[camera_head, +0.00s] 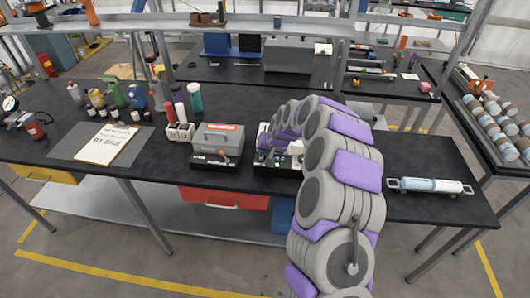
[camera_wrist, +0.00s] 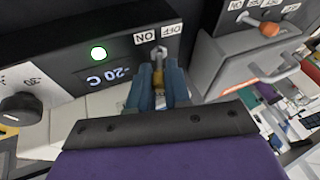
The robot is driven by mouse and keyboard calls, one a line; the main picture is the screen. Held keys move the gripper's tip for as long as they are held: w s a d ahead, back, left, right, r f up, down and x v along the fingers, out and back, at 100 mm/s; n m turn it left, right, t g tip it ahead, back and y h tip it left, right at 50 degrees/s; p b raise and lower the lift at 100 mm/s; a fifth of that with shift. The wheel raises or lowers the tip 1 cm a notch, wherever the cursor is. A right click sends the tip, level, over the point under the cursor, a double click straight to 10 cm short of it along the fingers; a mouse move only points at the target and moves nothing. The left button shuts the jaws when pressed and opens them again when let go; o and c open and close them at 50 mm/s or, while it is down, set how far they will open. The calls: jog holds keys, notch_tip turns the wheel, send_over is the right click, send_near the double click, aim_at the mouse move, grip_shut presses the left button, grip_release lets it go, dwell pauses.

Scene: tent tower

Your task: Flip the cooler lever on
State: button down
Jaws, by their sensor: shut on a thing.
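The cooler (camera_head: 270,170) stands on the black table in the head view, largely hidden by my arm. In the wrist view, its dark panel (camera_wrist: 125,58) appears upside down, with a lit green light, a "-20 C" display and ON and OFF labels. The small metal cooler lever (camera_wrist: 158,55) is just below those labels, close to the middle between them. My gripper (camera_wrist: 158,82) is shut on the lever, with its blue-grey fingers on either side. The lever's lower part is hidden between the fingers.
A grey box (camera_head: 218,138) with an orange-handled lever stands close beside the cooler; it also shows at right in the wrist view (camera_wrist: 255,55). A dark knob (camera_wrist: 20,108) is on the panel's left.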

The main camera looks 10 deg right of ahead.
jog(key=shift+s+d+f+y+b, duration=0.1)
jog(key=shift+d+f+y+b, duration=0.15)
jog(key=shift+y+b, duration=0.65)
jog(key=shift+t+b, duration=0.3)
jog(key=shift+b, duration=0.25)
jog(key=shift+r, duration=0.1)
jog(key=c, duration=1.1)
grip_release()
jog(key=shift+s, duration=0.1)
jog(key=shift+r+h+p, duration=0.1)
jog(key=shift+h+p, duration=0.2)
jog(key=shift+p, duration=0.25)
